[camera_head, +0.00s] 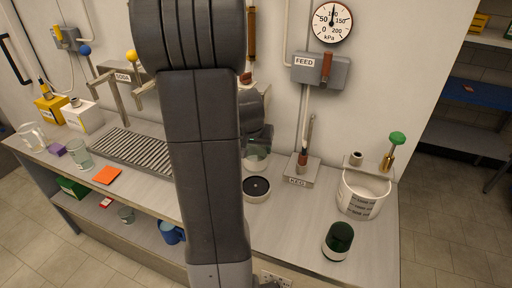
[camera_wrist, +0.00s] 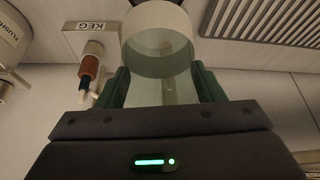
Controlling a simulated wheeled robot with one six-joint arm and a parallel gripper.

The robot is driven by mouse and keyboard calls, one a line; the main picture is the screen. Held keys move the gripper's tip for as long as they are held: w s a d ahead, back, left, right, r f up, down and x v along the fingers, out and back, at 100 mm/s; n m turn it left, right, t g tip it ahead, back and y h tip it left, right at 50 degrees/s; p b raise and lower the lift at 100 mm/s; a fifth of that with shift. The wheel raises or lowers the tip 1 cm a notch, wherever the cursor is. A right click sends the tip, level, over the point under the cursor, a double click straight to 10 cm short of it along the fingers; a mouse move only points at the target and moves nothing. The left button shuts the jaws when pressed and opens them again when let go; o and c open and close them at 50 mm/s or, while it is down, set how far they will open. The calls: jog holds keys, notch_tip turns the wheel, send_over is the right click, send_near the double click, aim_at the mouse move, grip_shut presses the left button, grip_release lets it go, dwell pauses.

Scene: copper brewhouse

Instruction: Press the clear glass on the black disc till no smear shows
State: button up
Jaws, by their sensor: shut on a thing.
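A clear glass (camera_head: 256,160) is held in my gripper (camera_head: 257,148), which is partly hidden behind my arm in the head view. In the wrist view the glass (camera_wrist: 160,42) sits between the two green fingers of my gripper (camera_wrist: 160,88), its round end pointing away from me. The black disc (camera_head: 257,185) sits on a pale round base on the counter, just below the glass in the head view; they look apart. A dark edge shows past the glass at the top of the wrist view. I cannot make out any smear on the glass.
The KEG lever plate (camera_head: 296,172) stands right of the disc, with a white bucket (camera_head: 363,192) and a dark green-topped cup (camera_head: 338,241) farther right. A slatted drain tray (camera_head: 140,150), an orange cloth (camera_head: 107,175) and another glass (camera_head: 79,155) are to the left.

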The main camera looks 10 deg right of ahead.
aim_at(253, 159)
jog(key=shift+f+b, duration=4.4)
jog(key=shift+f, duration=0.25)
jog(key=shift+f+b, duration=0.75)
jog(key=shift+b, duration=0.05)
jog(key=o, duration=1.2)
jog(key=shift+r, duration=0.1)
jog(key=v, duration=1.3)
jog(key=shift+s+a+r, duration=0.15)
jog(key=shift+s+r, duration=0.05)
jog(key=shift+r, duration=0.1)
jog(key=shift+f, duration=0.1)
jog(key=x, duration=1.3)
jog(key=shift+w+f, duration=0.2)
jog(key=shift+f, duration=0.1)
jog(key=shift+r, duration=0.15)
